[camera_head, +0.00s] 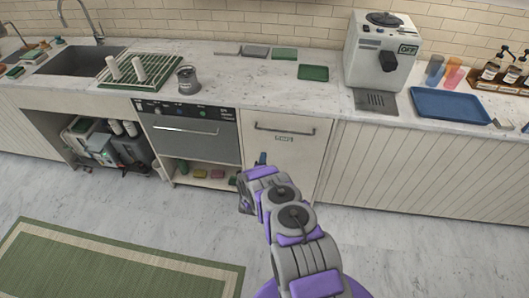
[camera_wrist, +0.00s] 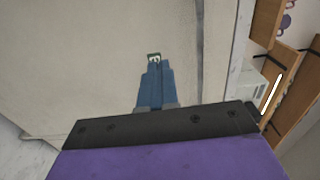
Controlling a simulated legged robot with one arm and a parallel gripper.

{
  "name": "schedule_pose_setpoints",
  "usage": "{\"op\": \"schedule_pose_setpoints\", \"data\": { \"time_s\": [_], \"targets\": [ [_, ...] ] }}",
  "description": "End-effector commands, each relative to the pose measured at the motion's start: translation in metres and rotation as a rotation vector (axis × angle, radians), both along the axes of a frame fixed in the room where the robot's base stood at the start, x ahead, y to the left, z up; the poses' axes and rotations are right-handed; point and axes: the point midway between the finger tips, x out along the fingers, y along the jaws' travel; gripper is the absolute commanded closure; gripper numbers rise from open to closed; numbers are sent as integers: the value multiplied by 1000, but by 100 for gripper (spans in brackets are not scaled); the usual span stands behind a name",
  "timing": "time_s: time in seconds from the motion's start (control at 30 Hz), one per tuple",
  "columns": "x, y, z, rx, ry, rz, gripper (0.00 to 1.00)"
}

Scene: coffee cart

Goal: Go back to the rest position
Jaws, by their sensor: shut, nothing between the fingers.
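My gripper (camera_head: 262,158) reaches forward and stands in front of the cabinet below the counter. In the wrist view my gripper (camera_wrist: 155,75) shows as blue fingers held together, with nothing between them. Beyond the fingers is a pale cabinet front (camera_wrist: 75,70). The cabinet door with a bar handle (camera_head: 285,128) is shut, just to the right of and behind my gripper in the head view. I cannot tell the exact gap between the fingertips and the cabinet.
The counter (camera_head: 235,75) carries a coffee machine (camera_head: 380,50), a blue tray (camera_head: 450,105), a grey pitcher (camera_head: 187,80) and a dish rack (camera_head: 140,72). An open shelf (camera_head: 205,178) is under the dishwasher (camera_head: 190,130). A green rug (camera_head: 110,265) lies on otherwise clear floor.

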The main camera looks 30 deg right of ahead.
Motion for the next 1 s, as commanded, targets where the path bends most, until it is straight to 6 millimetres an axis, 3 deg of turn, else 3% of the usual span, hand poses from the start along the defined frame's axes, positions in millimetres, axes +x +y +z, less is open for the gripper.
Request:
{"op": "schedule_pose_setpoints", "data": {
  "time_s": [0.27, 0.47, 0.77, 1.0],
  "targets": [
    [-6, 4, -1, 2, 2, 1, 100],
    [11, 6, 14, 0, 49, 25, 100],
    [56, 30, 77, -34, 283, 146, 100],
    [67, 57, 130, -79, 486, 269, 100]
  ]
}}
